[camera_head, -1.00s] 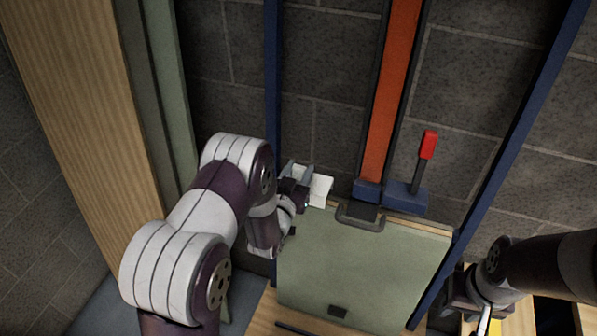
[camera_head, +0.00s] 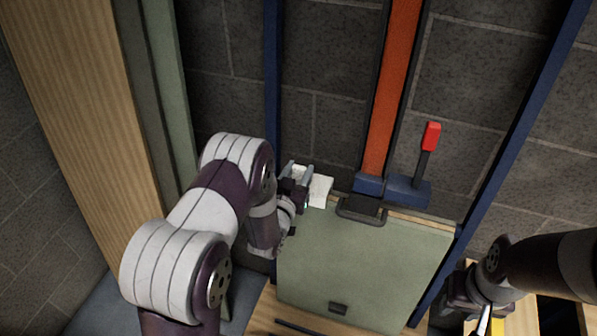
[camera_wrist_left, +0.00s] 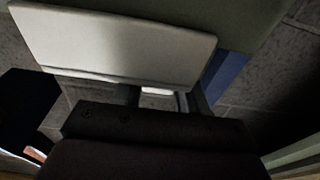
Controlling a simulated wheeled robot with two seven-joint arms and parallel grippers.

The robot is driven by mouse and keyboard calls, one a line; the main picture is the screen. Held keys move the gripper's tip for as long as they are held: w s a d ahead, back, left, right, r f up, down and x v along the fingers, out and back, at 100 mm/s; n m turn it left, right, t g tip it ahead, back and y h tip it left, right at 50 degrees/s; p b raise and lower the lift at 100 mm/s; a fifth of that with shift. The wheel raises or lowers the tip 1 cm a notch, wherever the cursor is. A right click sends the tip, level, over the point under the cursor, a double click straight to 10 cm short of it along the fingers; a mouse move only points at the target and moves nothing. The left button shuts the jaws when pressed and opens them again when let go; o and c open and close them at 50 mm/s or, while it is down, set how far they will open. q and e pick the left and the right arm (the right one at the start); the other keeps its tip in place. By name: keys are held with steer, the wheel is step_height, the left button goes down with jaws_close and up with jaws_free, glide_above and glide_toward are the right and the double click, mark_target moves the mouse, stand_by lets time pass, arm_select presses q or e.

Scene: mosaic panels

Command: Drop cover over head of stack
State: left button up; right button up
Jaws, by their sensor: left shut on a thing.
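A small white plate-like piece (camera_head: 320,190), which I take for the cover, is held at the upper left corner of a grey-green panel (camera_head: 365,265). My left gripper (camera_head: 300,178) is shut on this piece. In the left wrist view the white piece (camera_wrist_left: 125,45) fills the upper left, with the green panel (camera_wrist_left: 225,20) behind it. The stack shows as the green panel with a thin wooden edge (camera_head: 425,220) behind its top. I cannot tell whether the white piece touches it. My right gripper (camera_head: 475,300) is low at the right; its fingers are unclear.
A blue clamp block (camera_head: 405,190) with a dark hook and red-tipped lever (camera_head: 431,136) sits at the panel's top edge, below an orange vertical bar (camera_head: 390,90). Blue posts flank the stack. A wooden board (camera_head: 90,120) stands at the left.

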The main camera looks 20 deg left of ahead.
arm_select(q)
steer(key=shift+s+f+b, duration=0.15)
steer(key=shift+f+b, duration=0.9)
steer(key=shift+f, duration=0.2)
steer(key=o, duration=1.2)
